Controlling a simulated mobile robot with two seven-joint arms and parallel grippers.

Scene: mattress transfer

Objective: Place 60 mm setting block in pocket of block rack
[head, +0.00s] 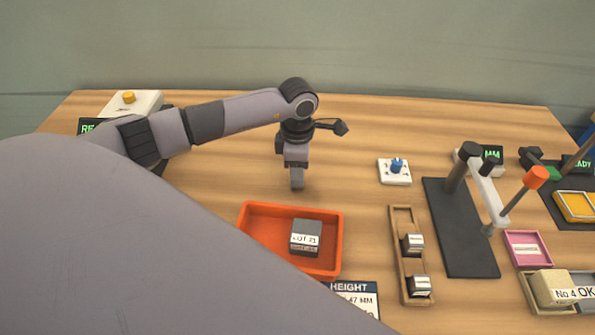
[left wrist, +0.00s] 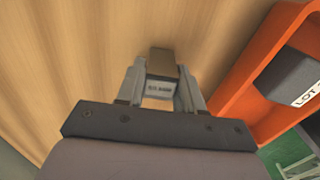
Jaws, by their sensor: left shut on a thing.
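My left gripper (head: 297,172) points down over the table behind the orange tray. It is shut on a small block, the setting block (left wrist: 163,68), which shows between the fingers in the left wrist view with a brown-grey top and a pale face with small, unreadable print. The wooden block rack (head: 398,213) lies to the right of the orange tray. Two metal blocks with white labels sit in its middle and near pockets; its far end looks empty. The held block is well left of and behind the rack. My right gripper is not in view.
The orange tray (head: 257,212) holds a dark block (head: 306,238) labelled LOT 21. A height card (head: 355,296) lies in front. A dark stand with a grey arm (head: 458,250) stands right of the rack. A white plate with a blue knob (head: 395,173) lies behind it.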

